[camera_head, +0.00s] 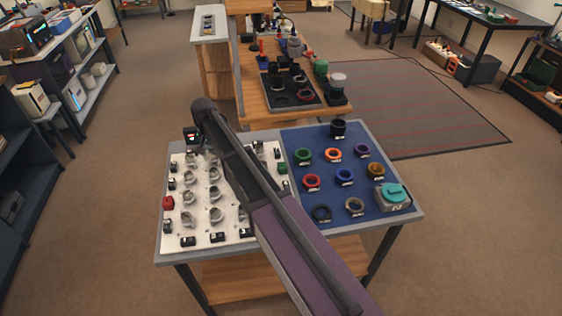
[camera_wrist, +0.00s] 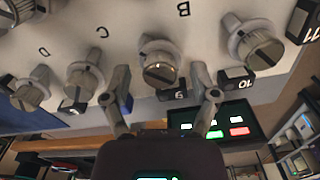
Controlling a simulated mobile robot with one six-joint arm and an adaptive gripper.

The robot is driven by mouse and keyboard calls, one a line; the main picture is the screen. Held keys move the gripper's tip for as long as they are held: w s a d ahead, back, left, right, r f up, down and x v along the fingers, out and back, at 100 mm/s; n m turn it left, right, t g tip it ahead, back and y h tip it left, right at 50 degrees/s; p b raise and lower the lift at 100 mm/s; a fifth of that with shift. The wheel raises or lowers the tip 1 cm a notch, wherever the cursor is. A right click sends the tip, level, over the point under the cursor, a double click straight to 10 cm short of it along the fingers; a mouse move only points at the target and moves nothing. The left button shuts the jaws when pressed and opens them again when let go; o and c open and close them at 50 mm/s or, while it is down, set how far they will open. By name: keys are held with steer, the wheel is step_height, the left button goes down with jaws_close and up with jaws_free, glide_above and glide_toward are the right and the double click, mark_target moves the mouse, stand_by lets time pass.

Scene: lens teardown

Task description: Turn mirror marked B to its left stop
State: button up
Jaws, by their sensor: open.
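In the wrist view, a round metallic knob-like mirror mount (camera_wrist: 160,66) with a slotted face stands on the pale panel (camera_wrist: 135,15). The letter B is printed beside it, upside down in this view. My gripper (camera_wrist: 160,73) is open, with one finger on each side of this mount. I cannot tell whether the fingers touch it. In the head view, my arm covers part of the white panel (camera_head: 200,236), and my gripper is hidden behind it. I cannot tell which mount there is B.
Similar mounts flank it closely in the wrist view: one by C (camera_wrist: 84,76), one by D (camera_wrist: 30,95), and another at right (camera_wrist: 255,46). Small numbered black blocks (camera_wrist: 236,80) sit along the panel edge. A blue mat (camera_head: 330,182) with coloured rings lies right of the panel.

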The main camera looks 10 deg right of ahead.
mark_target(212, 153)
steer(key=m, duration=0.3)
steer(key=shift+r+m+p, duration=0.3)
steer(key=shift+r+p, duration=0.05)
steer(key=shift+p, duration=0.05)
step_height(212, 153, up, 14)
steer(key=p, duration=1.4)
steer(key=s+d+f+n+b, duration=0.3)
steer(key=s+d+n, duration=0.2)
steer(key=s+d, duration=1.5)
steer(key=shift+s+d+f, duration=0.2)
steer(key=shift+s, duration=0.45)
steer(key=shift+n, duration=0.7)
steer(key=s, duration=0.1)
steer(key=s+d, duration=0.1)
steer(key=s, duration=0.1)
steer(key=s+d, duration=0.1)
steer(key=shift+s+d, duration=0.15)
steer(key=shift+s, duration=0.1)
